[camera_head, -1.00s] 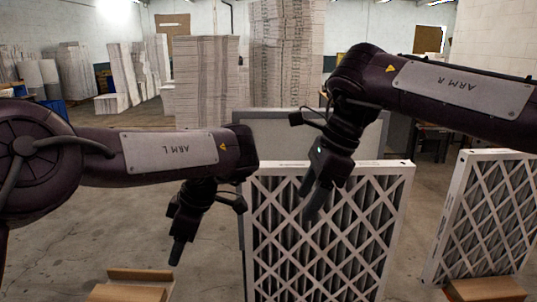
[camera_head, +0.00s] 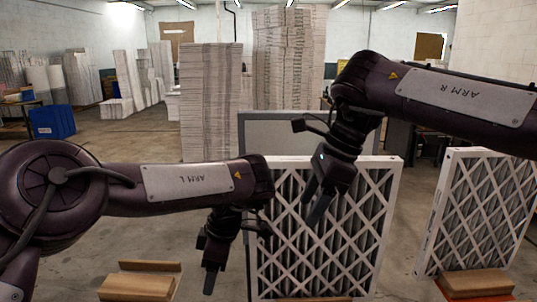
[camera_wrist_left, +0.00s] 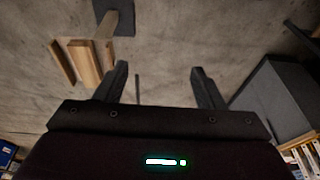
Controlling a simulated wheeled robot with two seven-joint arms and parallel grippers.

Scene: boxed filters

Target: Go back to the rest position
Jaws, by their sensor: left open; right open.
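My left gripper (camera_head: 211,268) hangs pointing down at the left of the middle in the head view, in front of and beside the boxed filter. In the left wrist view its two fingers (camera_wrist_left: 160,85) stand apart with nothing between them, above bare floor. My right gripper (camera_head: 318,205) points down in front of the upper part of the white-framed pleated filter (camera_head: 345,240). I see nothing held in it; its fingers overlap in this view. Both arms are stretched forward into the view.
A second pleated filter (camera_head: 480,212) stands at the right on a wooden block (camera_head: 476,283). Wooden pieces (camera_head: 140,286) lie at lower left. A grey panel (camera_head: 280,135) stands behind the middle filter. Tall stacks (camera_head: 210,100) and a blue bin (camera_head: 52,121) are further back.

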